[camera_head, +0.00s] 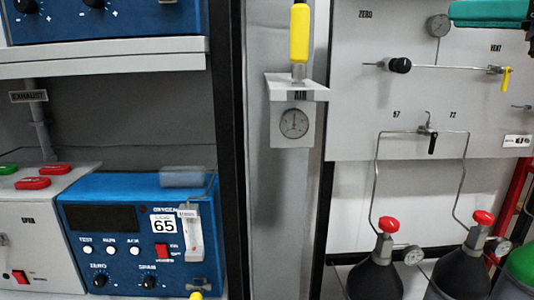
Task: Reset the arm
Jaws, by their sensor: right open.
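My right gripper (490,14) shows only in part, as a teal piece with a dark edge at the top right corner, in front of the white panel. It is open, with nothing seen in it. Its fingertips are mostly cut off by the frame edge. My left gripper is not in view.
A yellow-handled AIR valve (299,35) is on the grey column. A blue analyser (120,215) sits at lower left, below a shelf (110,60).

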